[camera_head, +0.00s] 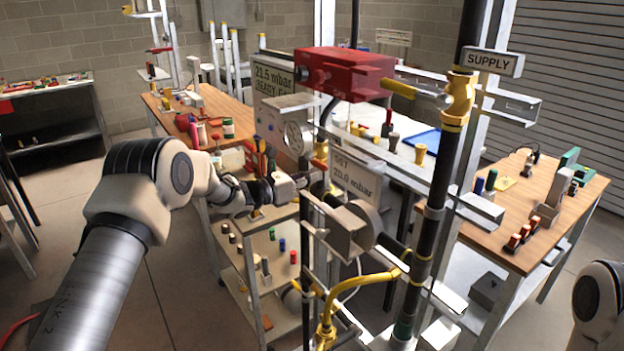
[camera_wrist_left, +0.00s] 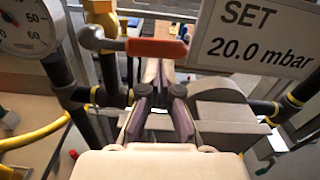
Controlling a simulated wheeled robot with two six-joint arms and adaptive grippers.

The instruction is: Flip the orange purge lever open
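The orange purge lever (camera_wrist_left: 155,47) lies nearly level across the upper middle of the left wrist view, with a metal bend at its left end. My left gripper (camera_wrist_left: 160,70) points at it from below, with a narrow gap between its fingers. The fingertips end at the lever's lower edge in the picture; I cannot tell if they touch it. In the head view my left gripper (camera_head: 312,180) is at the pipework, left of the SET 20.0 mbar sign (camera_head: 356,178), and the lever is hard to make out. My right gripper is out of view.
A round gauge (camera_wrist_left: 30,25) and the sign (camera_wrist_left: 255,40) flank the lever closely. A yellow pipe (camera_head: 355,285) runs below. A red box (camera_head: 345,75) is above, and a black vertical pipe (camera_head: 440,190) stands to the right. A wooden workbench (camera_head: 550,215) is farther right.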

